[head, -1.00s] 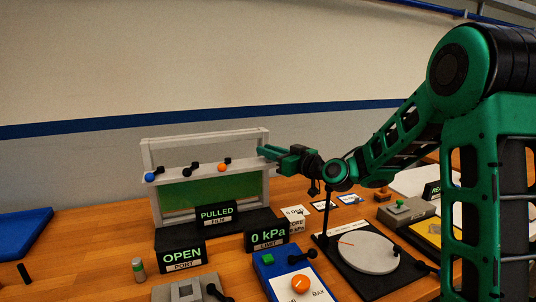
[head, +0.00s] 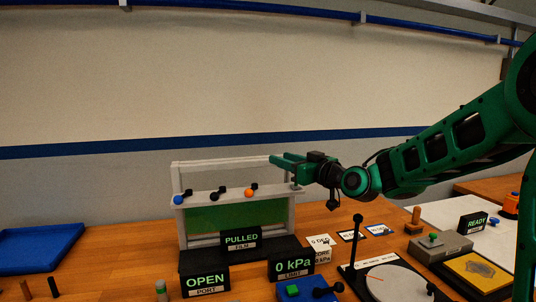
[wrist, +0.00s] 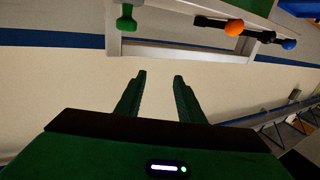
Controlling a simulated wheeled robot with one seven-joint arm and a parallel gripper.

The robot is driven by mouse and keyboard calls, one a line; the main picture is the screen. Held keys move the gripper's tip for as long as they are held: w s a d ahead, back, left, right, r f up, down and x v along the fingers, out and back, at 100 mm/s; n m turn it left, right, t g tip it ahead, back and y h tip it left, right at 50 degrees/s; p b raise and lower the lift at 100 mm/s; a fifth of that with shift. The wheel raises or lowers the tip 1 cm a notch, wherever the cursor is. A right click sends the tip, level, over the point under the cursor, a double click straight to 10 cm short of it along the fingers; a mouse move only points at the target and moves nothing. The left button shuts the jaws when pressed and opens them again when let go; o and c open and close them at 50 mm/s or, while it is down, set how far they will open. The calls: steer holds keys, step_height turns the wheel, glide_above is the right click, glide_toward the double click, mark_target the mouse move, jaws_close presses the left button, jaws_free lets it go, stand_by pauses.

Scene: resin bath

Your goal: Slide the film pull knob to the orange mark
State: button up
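The film frame (head: 183,225) is a pale upright frame with a green sheet (head: 215,218). Along its rail sit a blue ball (head: 179,199), black knobs (head: 216,195) and an orange ball (head: 248,192). The wrist view shows the orange ball (wrist: 234,27), the blue ball (wrist: 289,44) and a green knob (wrist: 126,18) near the frame's other end. I cannot tell which one is the film pull knob. My gripper (head: 271,159) is open and empty at the frame's upper right; its fingers (wrist: 159,76) show apart in the wrist view, touching no knob.
Displays read PULLED (head: 241,238), OPEN (head: 205,280) and 0 kPa (head: 293,265). A black post (head: 357,240) stands by a round dial (head: 400,283) at the front right. A blue tray (head: 42,248) lies at the left. The wall side above the frame is clear.

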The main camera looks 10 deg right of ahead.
steer(key=s+a+r, duration=0.3)
steer(key=a+r, duration=0.1)
steer(key=a, duration=0.1)
steer(key=shift+s+a, duration=0.3)
steer(key=shift+s, duration=0.1)
steer(key=s+d+f+m+g+h, duration=0.2)
steer(key=s+d+f+g+h, duration=0.2)
steer(key=s+d+f, duration=0.5)
steer(key=s+d+f+m+g+h, duration=0.2)
steer(key=s+d+f+g+h, duration=0.15)
steer(key=s+d+f, duration=0.55)
steer(key=s+d+f+m+g+h, duration=0.1)
steer(key=s+d+f, duration=0.1)
steer(key=s+d, duration=0.1)
steer(key=s+d+f+m+g, duration=0.1)
steer(key=s+d+f+g, duration=0.1)
steer(key=s, duration=0.3)
steer(key=s+d+f+m+g+h, duration=0.1)
steer(key=s+d+f+m, duration=0.1)
steer(key=s+d+f, duration=0.1)
steer(key=shift+s+d+f+g+h, duration=0.3)
steer(key=shift+s+d, duration=0.2)
steer(key=shift+s, duration=0.2)
steer(key=s+d+f+m+g, duration=0.1)
steer(key=s+d+m+g, duration=0.2)
steer(key=s, duration=0.9)
steer(key=d+m, duration=0.1)
steer(key=d, duration=0.2)
steer(key=shift+s+d+m, duration=0.2)
steer(key=shift+s+m, duration=0.2)
